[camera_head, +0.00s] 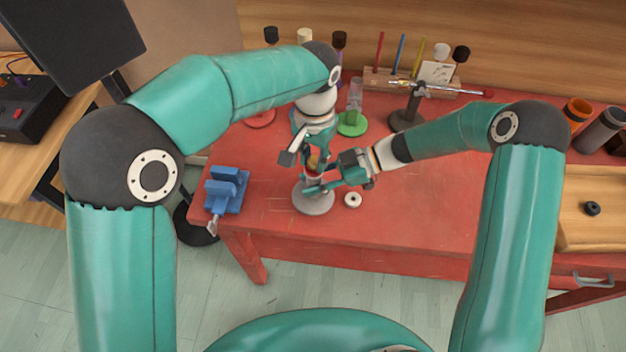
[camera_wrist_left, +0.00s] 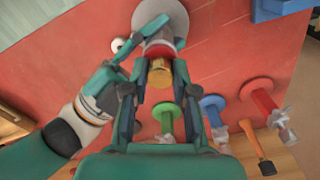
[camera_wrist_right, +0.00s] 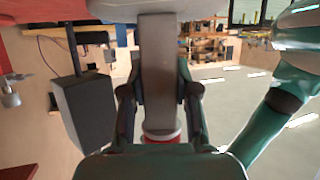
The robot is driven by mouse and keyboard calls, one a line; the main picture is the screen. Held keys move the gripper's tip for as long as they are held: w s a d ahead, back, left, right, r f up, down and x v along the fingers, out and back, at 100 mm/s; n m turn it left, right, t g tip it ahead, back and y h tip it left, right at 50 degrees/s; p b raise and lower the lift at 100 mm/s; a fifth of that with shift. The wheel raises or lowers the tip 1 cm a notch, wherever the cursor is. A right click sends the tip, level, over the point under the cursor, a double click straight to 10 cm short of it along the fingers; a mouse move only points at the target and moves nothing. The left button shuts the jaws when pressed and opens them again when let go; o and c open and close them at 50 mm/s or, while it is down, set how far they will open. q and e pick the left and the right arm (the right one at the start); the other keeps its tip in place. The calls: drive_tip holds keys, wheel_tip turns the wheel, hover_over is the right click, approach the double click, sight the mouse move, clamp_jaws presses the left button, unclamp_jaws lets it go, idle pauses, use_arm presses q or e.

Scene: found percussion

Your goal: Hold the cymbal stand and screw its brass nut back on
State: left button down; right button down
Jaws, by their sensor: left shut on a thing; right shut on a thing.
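The cymbal stand has a round grey base (camera_head: 314,200) on the red table. Its grey post (camera_wrist_right: 157,75) stands between the fingers of my right gripper (camera_head: 318,188), which is shut on it from the right. A red-and-white collar (camera_wrist_left: 160,47) shows near the post's top. The brass nut (camera_wrist_left: 160,75) is between the fingers of my left gripper (camera_wrist_left: 155,98), shut on it from above; it also shows in the head view (camera_head: 313,162). The nut is in line with the post, above the collar. I cannot tell whether its thread is engaged.
A white ring (camera_head: 353,200) lies right of the base. A blue vise (camera_head: 227,190) sits at the table's left edge. A green-based stand (camera_head: 352,124) and a dark stand (camera_head: 406,119) stand behind. The table's front right is clear.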

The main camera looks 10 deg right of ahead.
sight(314, 158)
use_arm(q)
drive_tip(key=c, duration=0.8)
unclamp_jaws()
drive_tip(key=shift+c, duration=0.2)
wheel_tip(314, 158, up, 12)
drive_tip(key=shift+w, duration=0.15)
drive_tip(key=shift+f, duration=0.1)
